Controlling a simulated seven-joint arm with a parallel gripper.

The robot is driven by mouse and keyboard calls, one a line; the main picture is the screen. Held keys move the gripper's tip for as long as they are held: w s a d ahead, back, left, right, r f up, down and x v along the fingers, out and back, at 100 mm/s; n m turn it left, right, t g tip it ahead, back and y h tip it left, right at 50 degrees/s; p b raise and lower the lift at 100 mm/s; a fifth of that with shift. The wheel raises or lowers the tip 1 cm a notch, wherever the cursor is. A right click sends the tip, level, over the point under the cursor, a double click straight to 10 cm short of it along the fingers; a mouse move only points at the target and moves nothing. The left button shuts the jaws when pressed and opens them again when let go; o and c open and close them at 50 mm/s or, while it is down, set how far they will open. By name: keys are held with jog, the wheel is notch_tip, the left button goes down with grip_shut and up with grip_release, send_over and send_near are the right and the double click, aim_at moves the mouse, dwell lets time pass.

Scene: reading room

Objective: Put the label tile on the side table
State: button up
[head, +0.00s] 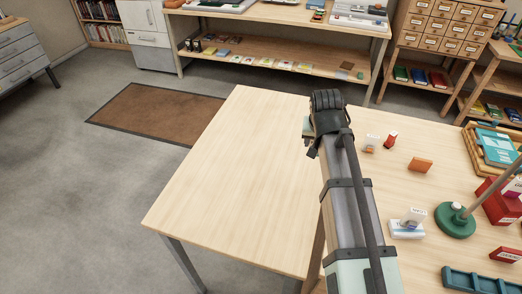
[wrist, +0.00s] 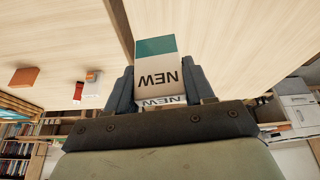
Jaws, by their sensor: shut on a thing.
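The label tile (wrist: 157,75) is white with a teal end band and reads "NEW" upside down in the wrist view. My gripper (wrist: 161,88) is shut on it, one finger at each side. In the head view my gripper (head: 326,122) is above the far right part of the bare side table (head: 225,170), and only a small bit of the tile (head: 306,126) shows beside it. The side table's bare top also fills the right of the wrist view (wrist: 240,45). The tile appears held above the top; its exact height is unclear.
The adjoining table at right holds an orange block (head: 420,164), a small red item (head: 390,140), a green round base with a pole (head: 455,222), a teal tray (head: 475,281) and a wooden tray (head: 476,150). The side table's left and front are clear.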

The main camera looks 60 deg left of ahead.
jog(key=shift+w+m, duration=0.25)
jog(key=shift+m, duration=0.15)
jog(key=shift+f, duration=4.95)
jog(key=shift+f, duration=0.1)
jog(key=o, duration=1)
jog(key=shift+o, duration=0.2)
jog(key=v, duration=1.2)
